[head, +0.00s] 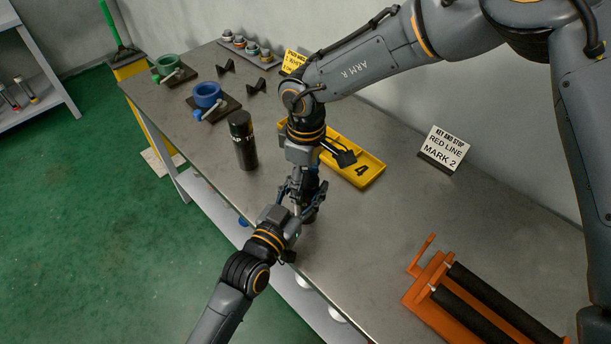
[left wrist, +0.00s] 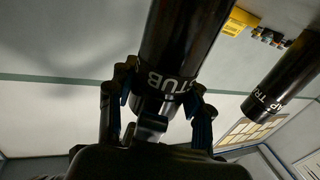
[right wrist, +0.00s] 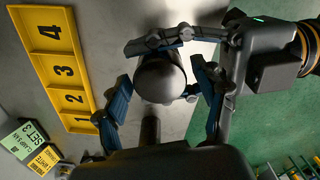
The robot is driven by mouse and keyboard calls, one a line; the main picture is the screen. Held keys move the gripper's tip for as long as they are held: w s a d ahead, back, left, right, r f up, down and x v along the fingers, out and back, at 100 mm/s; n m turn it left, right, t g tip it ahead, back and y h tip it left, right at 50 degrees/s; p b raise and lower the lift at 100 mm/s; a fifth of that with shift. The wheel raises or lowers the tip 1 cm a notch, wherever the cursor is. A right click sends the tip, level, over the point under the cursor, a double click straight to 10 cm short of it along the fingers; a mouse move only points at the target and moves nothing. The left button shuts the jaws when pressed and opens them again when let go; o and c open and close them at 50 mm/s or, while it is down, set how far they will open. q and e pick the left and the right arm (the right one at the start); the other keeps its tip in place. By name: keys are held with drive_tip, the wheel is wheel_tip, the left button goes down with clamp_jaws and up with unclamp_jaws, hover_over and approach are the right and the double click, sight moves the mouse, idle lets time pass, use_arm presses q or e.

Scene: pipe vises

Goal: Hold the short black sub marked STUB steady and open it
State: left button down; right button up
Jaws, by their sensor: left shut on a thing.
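The short black sub marked STUB (left wrist: 180,45) stands upright at the bench's front edge. In the right wrist view its rounded dark top (right wrist: 160,80) shows from above. My left gripper (head: 296,208) comes in from the front and is shut on the sub; in the left wrist view its fingers (left wrist: 158,105) lie on both sides, by the lettering. My right gripper (head: 305,185) points down from above the sub. In the right wrist view its fingers (right wrist: 162,98) stand apart on either side of the top, with gaps showing. In the head view the grippers mostly hide the sub.
A taller black cylinder (head: 243,145) stands close by on the bench. A yellow numbered tray (head: 370,174) lies behind the grippers. A blue vise (head: 208,95) and green vise (head: 170,66) are far left, an orange roller stand (head: 430,285) right. A sign (head: 443,148) stands behind.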

drive_tip(key=c, duration=1.1)
drive_tip(key=shift+n, duration=1.8)
drive_tip(key=o, duration=1.3)
drive_tip(key=shift+r, duration=0.1)
